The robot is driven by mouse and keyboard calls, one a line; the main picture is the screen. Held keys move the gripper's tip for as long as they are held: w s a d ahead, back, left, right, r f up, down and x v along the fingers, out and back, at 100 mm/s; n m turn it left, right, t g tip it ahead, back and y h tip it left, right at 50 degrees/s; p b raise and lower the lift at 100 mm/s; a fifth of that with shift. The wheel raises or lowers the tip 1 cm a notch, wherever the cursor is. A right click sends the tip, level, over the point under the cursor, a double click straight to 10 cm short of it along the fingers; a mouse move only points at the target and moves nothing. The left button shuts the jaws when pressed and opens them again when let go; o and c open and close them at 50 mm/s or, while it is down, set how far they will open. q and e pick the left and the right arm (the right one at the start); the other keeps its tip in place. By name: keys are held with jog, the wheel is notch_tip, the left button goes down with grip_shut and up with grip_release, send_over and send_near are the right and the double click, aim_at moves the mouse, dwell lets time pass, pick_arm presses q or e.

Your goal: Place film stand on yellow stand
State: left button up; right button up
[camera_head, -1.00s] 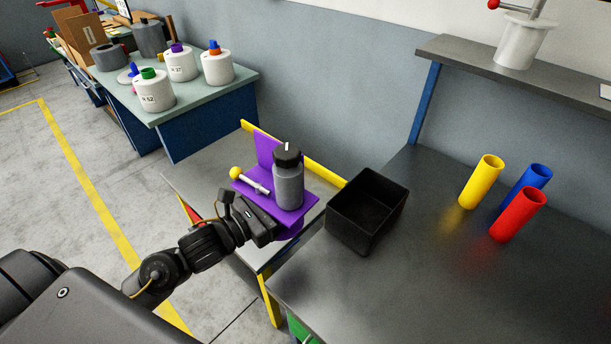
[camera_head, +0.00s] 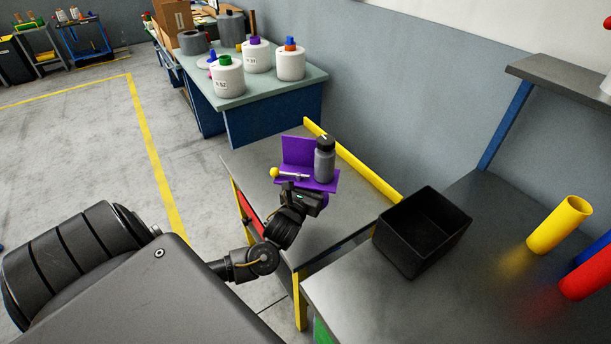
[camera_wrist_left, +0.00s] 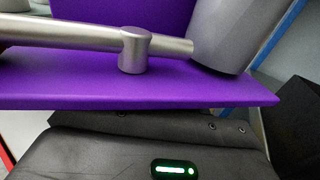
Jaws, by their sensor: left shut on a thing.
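The film stand is a purple L-shaped holder (camera_head: 298,149) in the head view, carrying a grey bottle (camera_head: 324,163) with a black cap and a silver tool (camera_head: 291,176) with a yellow ball end. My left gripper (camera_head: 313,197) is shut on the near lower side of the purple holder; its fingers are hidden. The holder appears over the far part of a grey-topped stand with yellow edges (camera_head: 350,211); whether it touches the top I cannot tell. The left wrist view shows the purple plate (camera_wrist_left: 150,84), the tool and the bottle's base close up. My right gripper is not in view.
A black open bin (camera_head: 423,235) sits on the dark table to the right, near the yellow-edged stand. A blue-sided bench (camera_head: 273,105) with white bobbins is behind. The yellow-edged stand's middle is clear.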

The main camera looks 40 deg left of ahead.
pick_arm(q)
jog(key=w+a+f, duration=0.4)
jog(key=w, duration=0.1)
jog(key=w+a+f+b, duration=0.1)
jog(key=w+a+f, duration=0.4)
jog(key=shift+w+a+f, duration=0.15)
jog(key=shift+a+f, duration=0.05)
jog(key=shift+f, duration=0.05)
jog(key=shift+w+a+f, duration=0.1)
jog(key=shift+w+f, duration=0.05)
jog(key=shift+f, duration=0.1)
jog(key=shift+f+b, duration=0.5)
jog(key=shift+f, duration=1)
jog(key=shift+f, duration=0.2)
jog(key=o, duration=1.4)
jog(key=shift+c, duration=0.2)
